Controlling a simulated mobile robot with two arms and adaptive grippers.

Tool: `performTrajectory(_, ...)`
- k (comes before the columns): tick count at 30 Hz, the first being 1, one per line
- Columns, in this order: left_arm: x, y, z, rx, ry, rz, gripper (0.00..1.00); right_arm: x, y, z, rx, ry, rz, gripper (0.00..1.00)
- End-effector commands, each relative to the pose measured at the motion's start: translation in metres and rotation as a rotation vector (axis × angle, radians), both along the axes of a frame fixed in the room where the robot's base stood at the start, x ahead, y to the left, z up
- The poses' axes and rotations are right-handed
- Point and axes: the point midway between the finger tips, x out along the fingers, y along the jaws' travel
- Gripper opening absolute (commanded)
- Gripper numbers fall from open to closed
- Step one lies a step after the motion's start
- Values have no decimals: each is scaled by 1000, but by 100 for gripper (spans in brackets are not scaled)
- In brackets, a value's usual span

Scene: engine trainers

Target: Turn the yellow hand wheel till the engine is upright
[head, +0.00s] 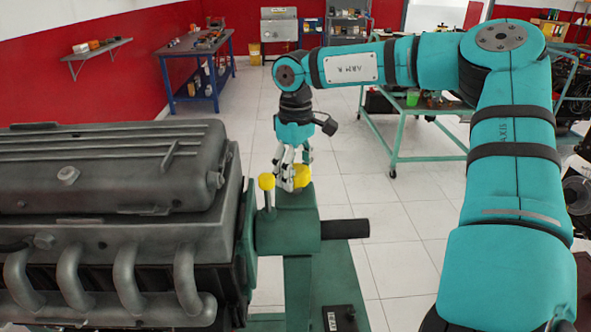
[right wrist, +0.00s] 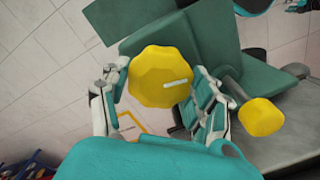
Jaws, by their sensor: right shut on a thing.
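The engine (head: 105,235) fills the left of the head view, its ribbed cover (head: 110,165) facing up and its pipes facing me. It looks about level; I cannot tell a small tilt. The yellow hand wheel (head: 294,179) is at the green gearbox (head: 288,232) of the stand, right of the engine. My right gripper (head: 291,168) reaches down from above and is shut on it. In the right wrist view the faceted wheel (right wrist: 160,77) sits between the fingers (right wrist: 158,105).
A second yellow knob (head: 266,182) stands on a post close left of the wheel; it also shows in the right wrist view (right wrist: 262,117). A dark shaft (head: 345,228) sticks out right of the gearbox. A blue workbench (head: 200,65) and green cart (head: 425,110) stand behind, with open floor between.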

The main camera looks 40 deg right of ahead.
Motion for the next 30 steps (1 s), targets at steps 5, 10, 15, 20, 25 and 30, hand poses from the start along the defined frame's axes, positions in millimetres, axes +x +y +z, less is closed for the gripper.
performTrajectory(5,0,0,1,0,0,0,41,2,-1,3,-2,-10,26,29)
performTrajectory(10,0,0,1,0,0,0,41,2,-1,3,-2,-10,30,29)
performTrajectory(15,0,0,1,0,0,0,41,2,-1,3,-2,-10,29,29)
performTrajectory(20,0,0,1,0,0,0,41,2,-1,3,-2,-9,29,75)
performTrajectory(25,0,0,0,0,0,0,41,1,0,1,0,-5,29,85)
performTrajectory(30,-1,1,0,1,1,0,41,1,0,1,-1,-3,28,85)
